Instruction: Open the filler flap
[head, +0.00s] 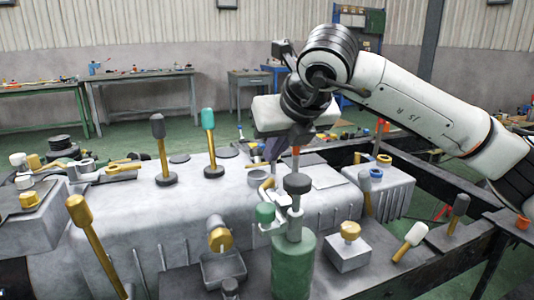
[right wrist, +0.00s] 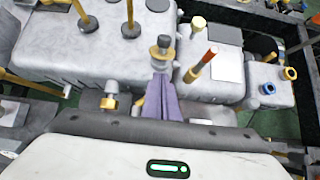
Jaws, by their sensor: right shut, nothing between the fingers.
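I cannot single out the filler flap with certainty. My right gripper (head: 271,162) is low over the grey tank (head: 215,205), near its right part, with its fingers pointing down. In the right wrist view its purple fingers (right wrist: 163,80) are together and empty. A grey and gold fitting (right wrist: 162,48) shows right at the fingertips there; I cannot tell whether they touch it. My left gripper is not in view.
A green cylinder (head: 293,262) with a grey knob (head: 297,184) stands in front of the gripper. Levers with grey (head: 158,128) and teal (head: 208,120) knobs rise from the tank. An orange-tipped rod (right wrist: 203,62) stands close right of the fingers. Dark chassis rails (head: 420,180) run at right.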

